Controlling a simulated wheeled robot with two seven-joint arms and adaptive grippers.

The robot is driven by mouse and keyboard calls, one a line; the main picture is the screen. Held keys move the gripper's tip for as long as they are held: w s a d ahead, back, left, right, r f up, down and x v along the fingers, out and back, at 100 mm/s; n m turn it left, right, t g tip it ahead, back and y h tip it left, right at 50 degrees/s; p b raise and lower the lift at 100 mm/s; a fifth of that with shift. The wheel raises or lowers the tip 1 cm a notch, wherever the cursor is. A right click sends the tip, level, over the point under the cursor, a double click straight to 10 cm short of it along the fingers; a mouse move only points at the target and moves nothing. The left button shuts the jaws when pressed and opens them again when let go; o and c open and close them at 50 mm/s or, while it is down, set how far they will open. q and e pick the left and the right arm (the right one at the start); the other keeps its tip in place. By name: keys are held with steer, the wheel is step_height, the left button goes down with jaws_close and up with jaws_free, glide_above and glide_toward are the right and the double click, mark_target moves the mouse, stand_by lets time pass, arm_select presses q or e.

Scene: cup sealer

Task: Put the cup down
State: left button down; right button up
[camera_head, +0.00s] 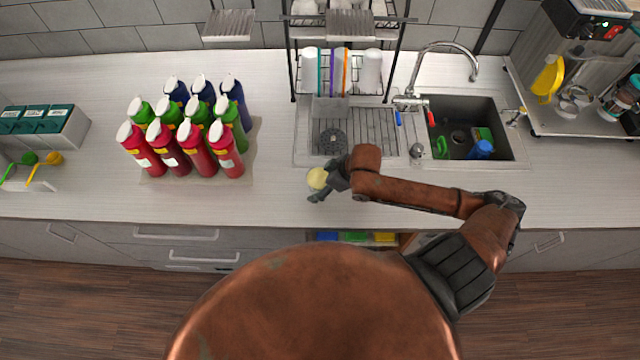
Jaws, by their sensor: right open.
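A small pale yellow cup (317,179) stands on the white counter near its front edge, left of the sink unit. It looks upright, seen from above. My right gripper (322,188) is open, with its dark fingers around or close beside the cup's right side; the exact contact cannot be told. The right arm reaches in from the right over the counter. My left gripper is not in view.
Several red, green and blue bottles (197,145) stand on a tray to the left. The sink (460,135) with a tap lies to the right, and a dish rack (345,70) stands behind. The counter between bottles and cup is clear.

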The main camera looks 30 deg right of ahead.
steer(key=v, duration=0.6)
steer(key=shift+r, duration=0.15)
steer(key=p+v, duration=0.4)
steer(key=v, duration=0.2)
steer(key=shift+p, duration=0.3)
steer(key=shift+a, duration=0.1)
